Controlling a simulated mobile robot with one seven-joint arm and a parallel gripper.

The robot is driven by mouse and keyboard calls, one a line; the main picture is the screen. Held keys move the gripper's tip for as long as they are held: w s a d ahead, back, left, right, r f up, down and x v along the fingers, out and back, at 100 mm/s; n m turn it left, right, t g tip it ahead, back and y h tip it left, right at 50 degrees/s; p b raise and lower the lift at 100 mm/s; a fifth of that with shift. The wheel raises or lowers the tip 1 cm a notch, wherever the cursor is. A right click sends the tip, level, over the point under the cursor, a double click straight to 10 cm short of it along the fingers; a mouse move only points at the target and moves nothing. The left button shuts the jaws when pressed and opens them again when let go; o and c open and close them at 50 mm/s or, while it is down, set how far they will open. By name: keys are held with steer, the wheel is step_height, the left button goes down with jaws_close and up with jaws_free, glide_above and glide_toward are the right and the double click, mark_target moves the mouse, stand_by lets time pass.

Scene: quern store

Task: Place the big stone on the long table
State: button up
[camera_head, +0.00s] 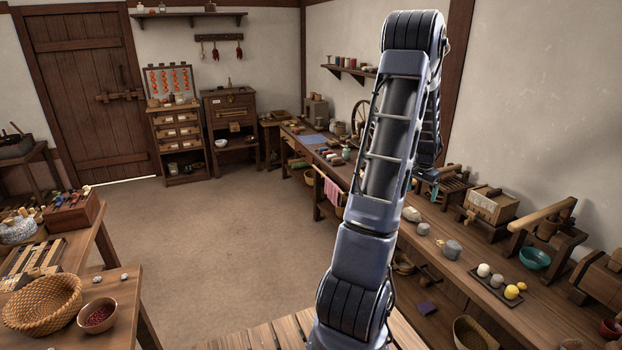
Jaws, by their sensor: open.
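The long table (455,272) runs along the right wall, from the near right to the far corner. A rounded grey stone (452,249), the largest of a few plain stones there, rests on it right of my arm. A smaller grey stone (424,228) and a pale lump (411,214) lie further back. I cannot tell for certain which is the big stone; a speckled grey rounded thing (18,230) also sits on the left table. My gripper (428,186) hangs over the long table behind my raised arm, partly hidden. It is open, with nothing visible in it.
A dark tray (484,286) with pale and yellow balls, a teal bowl (534,259) and wooden presses crowd the table's right part. The floor (215,230) between is clear.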

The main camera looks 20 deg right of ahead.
steer(key=w+a+r+n+t, duration=0.1)
steer(key=a+r+n, duration=0.1)
steer(key=a+r, duration=0.6)
steer(key=w+a+r+n, duration=0.1)
steer(key=a+r+n, duration=0.25)
steer(key=a, duration=0.85)
steer(key=w+a+r+n+t, duration=0.1)
steer(key=w+a+r+n, duration=0.1)
steer(key=a+r, duration=0.65)
steer(key=s+a+r+n+y, duration=0.1)
steer(key=s+a+n, duration=0.2)
steer(key=s+a, duration=0.5)
steer(key=s+a+r+n+t, duration=0.1)
steer(key=s+a+n, duration=0.3)
steer(key=s+a, duration=0.5)
steer(key=a, duration=0.7)
steer(key=shift+a+t+y, duration=0.3)
steer(key=shift+a+y, duration=0.05)
steer(key=shift+y, duration=0.05)
steer(key=shift+o, duration=0.2)
steer(key=shift+o, duration=1)
